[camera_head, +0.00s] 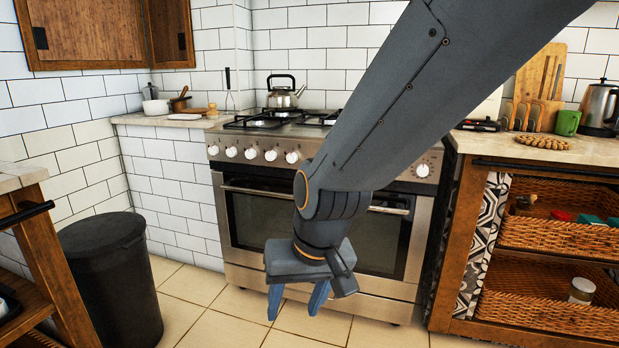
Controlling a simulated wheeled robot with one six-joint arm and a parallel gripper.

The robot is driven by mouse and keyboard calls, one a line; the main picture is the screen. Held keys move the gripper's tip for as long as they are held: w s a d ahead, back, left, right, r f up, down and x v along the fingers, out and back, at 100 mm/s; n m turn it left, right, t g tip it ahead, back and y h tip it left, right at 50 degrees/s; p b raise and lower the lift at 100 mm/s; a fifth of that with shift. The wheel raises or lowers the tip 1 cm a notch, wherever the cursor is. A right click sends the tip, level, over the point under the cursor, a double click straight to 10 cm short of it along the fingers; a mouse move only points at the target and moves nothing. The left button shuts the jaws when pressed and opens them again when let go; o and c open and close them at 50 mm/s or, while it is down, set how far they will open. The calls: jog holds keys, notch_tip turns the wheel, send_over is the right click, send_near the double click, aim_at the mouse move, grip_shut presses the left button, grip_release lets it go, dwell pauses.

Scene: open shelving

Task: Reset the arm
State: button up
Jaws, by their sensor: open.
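My arm comes in from the top right and hangs down across the middle of the view. At its end my gripper (296,300) points down, in front of the lower part of the stove. Its two blue fingers are apart, and I see nothing between them. The floor tiles and the stove's bottom drawer show behind the fingers.
The steel stove (240,273) stands behind my arm, with a kettle (284,93) on top. A dark bin (112,280) stands at the left. At the right a wooden counter (520,148) has wicker baskets (550,237) below. Tiled floor (205,325) is clear in front.

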jog(key=s+d+n+g+h, duration=0.25)
jog(key=s+d, duration=0.45)
jog(key=s, duration=0.4)
jog(key=d+r+m+p, duration=0.5)
jog(key=d+r+p, duration=0.9)
jog(key=r+p, duration=0.5)
jog(key=p, duration=0.5)
jog(key=shift+s+d+p, duration=0.3)
jog(key=shift+d, duration=0.1)
jog(key=shift+m, duration=0.25)
